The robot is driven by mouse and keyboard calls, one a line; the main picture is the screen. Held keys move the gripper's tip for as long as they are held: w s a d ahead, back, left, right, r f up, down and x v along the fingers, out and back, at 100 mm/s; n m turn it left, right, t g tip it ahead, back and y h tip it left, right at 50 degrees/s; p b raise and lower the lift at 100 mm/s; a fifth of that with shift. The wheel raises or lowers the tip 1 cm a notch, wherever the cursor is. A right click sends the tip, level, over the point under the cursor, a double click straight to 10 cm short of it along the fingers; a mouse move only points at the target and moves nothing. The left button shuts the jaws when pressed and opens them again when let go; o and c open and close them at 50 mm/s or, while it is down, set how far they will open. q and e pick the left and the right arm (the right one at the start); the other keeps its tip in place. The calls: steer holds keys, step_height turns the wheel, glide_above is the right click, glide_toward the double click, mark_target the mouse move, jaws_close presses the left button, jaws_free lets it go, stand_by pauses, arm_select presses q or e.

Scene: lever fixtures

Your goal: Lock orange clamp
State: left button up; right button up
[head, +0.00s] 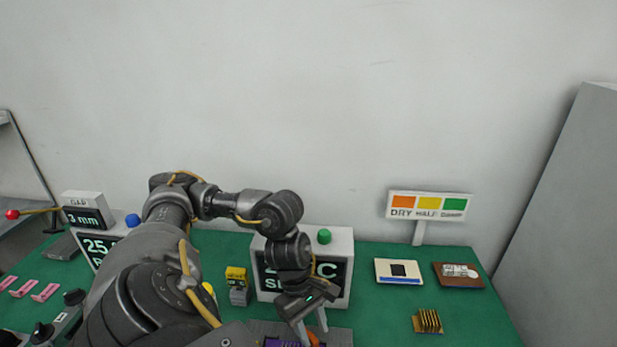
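My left arm reaches in from the lower left and bends down over the front of the green table. My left gripper (312,330) points down at the bottom edge, its two fingers apart. A small orange part (314,339), perhaps the orange clamp, shows just at the fingers. The frame cuts off the fingertips and most of this part, so I cannot tell whether they grip it. A purple piece (281,342) lies just left of the fingers on a grey plate (341,337). My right gripper is not in view.
A white display box (343,243) with a green button stands behind the gripper. A small yellow-and-grey block (237,284) is left of it. A sign (429,205), white pad (399,271), brown board (458,275) and gold fins (428,321) are at right. Pink pieces (46,292) lie far left.

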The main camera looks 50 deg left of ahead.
arm_select(q)
steer(key=v, duration=1)
steer(key=shift+b, duration=0.35)
steer(key=shift+a, duration=0.1)
